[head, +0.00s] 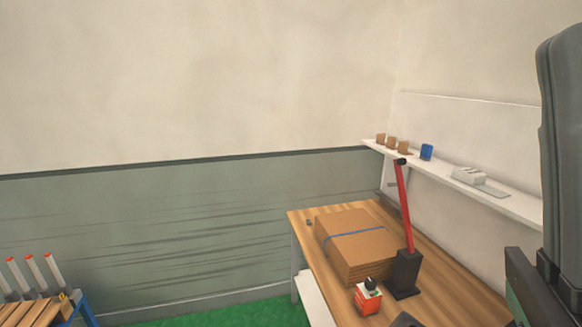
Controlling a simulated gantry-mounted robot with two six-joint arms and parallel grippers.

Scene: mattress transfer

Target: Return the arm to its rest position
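Part of one of my arms, a large dark grey link, fills the right edge of the head view. No fingertips show on it. Neither my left gripper nor my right gripper can be seen. No mattress shows in this view.
A wooden table (440,268) at the right holds a strapped cardboard stack (358,243), a red-handled tool in a black base (405,272) and an orange-white box (367,297). A white wall shelf (460,180) holds small items. Several grey red-tipped posts (34,272) stand lower left.

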